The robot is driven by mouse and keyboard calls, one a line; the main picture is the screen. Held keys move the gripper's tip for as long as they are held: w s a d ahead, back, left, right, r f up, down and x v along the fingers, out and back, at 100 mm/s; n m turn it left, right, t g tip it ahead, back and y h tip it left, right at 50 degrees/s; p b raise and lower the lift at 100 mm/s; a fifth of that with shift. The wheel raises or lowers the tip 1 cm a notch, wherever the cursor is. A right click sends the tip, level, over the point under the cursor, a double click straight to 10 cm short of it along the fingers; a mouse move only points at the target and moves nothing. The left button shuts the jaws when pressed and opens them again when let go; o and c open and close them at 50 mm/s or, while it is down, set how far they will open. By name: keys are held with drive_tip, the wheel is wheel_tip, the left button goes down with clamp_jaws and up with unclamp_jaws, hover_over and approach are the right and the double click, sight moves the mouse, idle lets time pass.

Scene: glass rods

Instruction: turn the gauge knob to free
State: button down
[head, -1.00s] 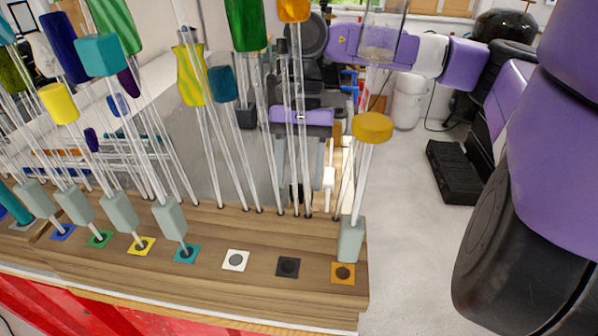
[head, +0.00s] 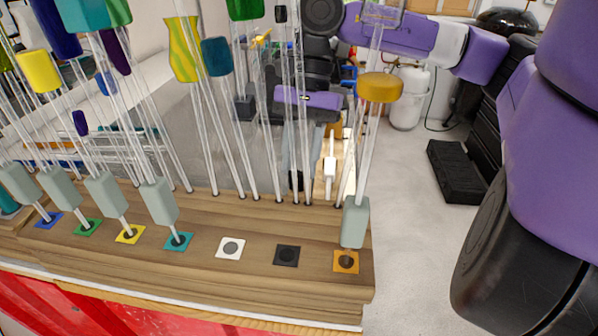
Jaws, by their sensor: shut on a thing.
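I cannot pick out a gauge knob for certain. A small white block on a thin stem (head: 330,172) stands behind the right end of the wooden rack (head: 205,252); I cannot tell what it is. My purple and white arm (head: 385,33) comes in from the right across the top, to a dark round joint (head: 322,14). Beyond that joint, clear rods and their handles cover the view. I cannot make out my gripper's fingertips or what is between them.
Several clear rods with coloured handles, such as an orange one (head: 380,87) and a yellow-green one (head: 183,48), rise from the rack. The white (head: 231,247) and black (head: 286,255) marked holes are empty.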

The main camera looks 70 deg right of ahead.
drive_tip(key=m+b, duration=0.2)
drive_tip(key=b, duration=0.1)
drive_tip(key=m+t+b, duration=0.1)
drive_tip(key=m+b, duration=0.1)
drive_tip(key=b, duration=0.1)
drive_tip(key=m+t+h+b, duration=0.1)
drive_tip(key=m+b, duration=0.1)
drive_tip(key=b, duration=0.1)
drive_tip(key=shift+s+a+f+b, duration=0.1)
drive_tip(key=shift+s+f+b, duration=0.15)
drive_tip(key=shift+f+b, duration=0.1)
drive_tip(key=m+b, duration=0.1)
drive_tip(key=b, duration=0.1)
drive_tip(key=m+t+h+b, duration=0.1)
drive_tip(key=m+b, duration=0.1)
drive_tip(key=shift+s+a+r+m, duration=0.1)
drive_tip(key=shift+s+a+m, duration=0.05)
drive_tip(key=shift+m, duration=0.15)
drive_tip(key=shift+a+r+m+t+h+b, duration=0.1)
drive_tip(key=shift+m+t+h+b, duration=0.1)
drive_tip(key=shift+m+b, duration=0.5)
drive_tip(key=shift+r+m+t+h+b, duration=0.1)
drive_tip(key=shift+m+h+b, duration=0.1)
drive_tip(key=shift+m+b, duration=0.45)
drive_tip(key=shift+r, duration=0.1)
drive_tip(key=c, duration=1)
unclamp_jaws()
drive_tip(key=shift+r, duration=0.1)
